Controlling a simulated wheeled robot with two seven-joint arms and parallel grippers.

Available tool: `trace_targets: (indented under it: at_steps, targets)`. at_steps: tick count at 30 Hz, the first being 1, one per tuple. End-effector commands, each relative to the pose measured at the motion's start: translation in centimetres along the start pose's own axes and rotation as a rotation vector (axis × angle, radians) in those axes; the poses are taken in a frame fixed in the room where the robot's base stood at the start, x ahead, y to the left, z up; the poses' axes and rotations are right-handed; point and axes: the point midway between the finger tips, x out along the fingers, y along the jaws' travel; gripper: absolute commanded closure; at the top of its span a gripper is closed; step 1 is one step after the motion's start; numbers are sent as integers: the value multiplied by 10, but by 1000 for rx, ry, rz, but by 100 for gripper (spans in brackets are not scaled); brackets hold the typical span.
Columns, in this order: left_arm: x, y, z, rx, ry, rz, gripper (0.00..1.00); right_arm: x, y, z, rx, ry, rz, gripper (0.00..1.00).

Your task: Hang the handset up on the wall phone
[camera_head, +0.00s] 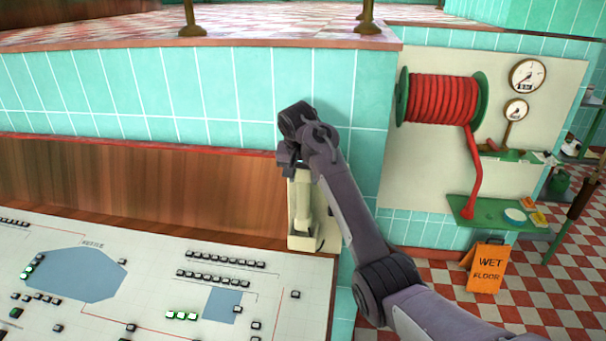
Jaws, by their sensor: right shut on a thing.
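The cream wall phone (297,232) is at the middle of the view, at the right end of the wood-panelled wall, just above the panel's corner. My right arm reaches up from the lower right and covers its right side. My right gripper (291,168) is at the top of the phone, pointing down, and is shut on the handset. A pale upright piece (303,200) below the fingers looks like the handset, close in front of the phone body. I cannot tell whether it touches the phone or its hook. My left gripper is not in view.
A control panel (150,262) with rows of small buttons lies at lower left. A red hose reel (441,98) and gauges (527,76) are on the right wall. A wet-floor sign (485,268) stands on the checkered floor. A tiled ledge (200,95) runs above the phone.

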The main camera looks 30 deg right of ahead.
Motion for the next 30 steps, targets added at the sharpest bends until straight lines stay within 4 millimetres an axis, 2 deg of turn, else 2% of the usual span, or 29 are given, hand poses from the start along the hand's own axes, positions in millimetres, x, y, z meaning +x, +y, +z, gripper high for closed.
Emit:
trace_targets:
  at_steps: [5, 14, 30]
  targets:
    - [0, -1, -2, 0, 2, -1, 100, -1, 0, 0, 0, 1, -1, 100]
    - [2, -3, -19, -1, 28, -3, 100, 1, 0, -2, 0, 17, 1, 100]
    - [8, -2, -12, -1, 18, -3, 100, 1, 1, -9, 2, 78, -2, 100]
